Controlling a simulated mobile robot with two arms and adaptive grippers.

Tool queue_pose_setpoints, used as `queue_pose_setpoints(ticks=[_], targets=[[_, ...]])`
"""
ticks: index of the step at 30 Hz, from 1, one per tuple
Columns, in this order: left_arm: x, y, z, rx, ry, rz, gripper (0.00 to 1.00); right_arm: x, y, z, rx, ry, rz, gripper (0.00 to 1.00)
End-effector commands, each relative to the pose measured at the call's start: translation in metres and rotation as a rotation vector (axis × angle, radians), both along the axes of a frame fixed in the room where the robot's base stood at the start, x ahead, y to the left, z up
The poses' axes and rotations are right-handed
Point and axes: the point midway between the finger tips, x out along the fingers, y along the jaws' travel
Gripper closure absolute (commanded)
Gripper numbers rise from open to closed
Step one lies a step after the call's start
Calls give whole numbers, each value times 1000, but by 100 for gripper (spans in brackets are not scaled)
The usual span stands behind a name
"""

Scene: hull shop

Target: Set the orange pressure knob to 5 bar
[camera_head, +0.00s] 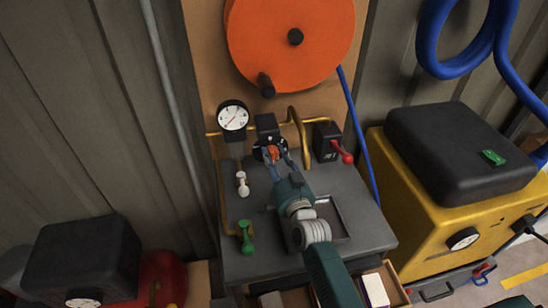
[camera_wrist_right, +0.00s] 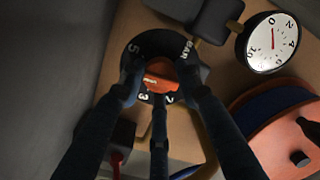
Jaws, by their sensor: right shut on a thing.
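The orange pressure knob (camera_head: 272,153) sits on a black regulator (camera_head: 267,130) above the grey bench. In the right wrist view the orange knob (camera_wrist_right: 160,84) lies between dark fingers, in front of a black dial (camera_wrist_right: 150,44) with white numerals; 5, 3 and 2 can be read. My right gripper (camera_head: 275,160) is shut on the knob; its fingers also show in the wrist view (camera_wrist_right: 158,90). The fingers hide part of the dial, and I cannot tell the knob's setting. A round white gauge (camera_head: 233,117) stands left of the regulator; its red needle shows in the wrist view (camera_wrist_right: 268,42), close to 0. My left gripper is not in view.
White (camera_head: 242,184) and green (camera_head: 246,238) handles are at left. An orange hose reel (camera_head: 290,45) hangs above. A yellow machine (camera_head: 420,225) stands right. Brass pipes run beside the regulator.

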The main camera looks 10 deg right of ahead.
Motion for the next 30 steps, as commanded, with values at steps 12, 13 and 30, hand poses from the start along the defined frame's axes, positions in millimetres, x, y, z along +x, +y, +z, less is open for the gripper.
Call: queue_pose_setpoints(ticks=[12,13,30], targets=[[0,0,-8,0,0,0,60,1,0,-1,332,-5,0,93],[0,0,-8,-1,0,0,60,1,0,-1,348,-4,0,93],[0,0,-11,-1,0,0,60,1,-1,0,488,-7,-2,93]])
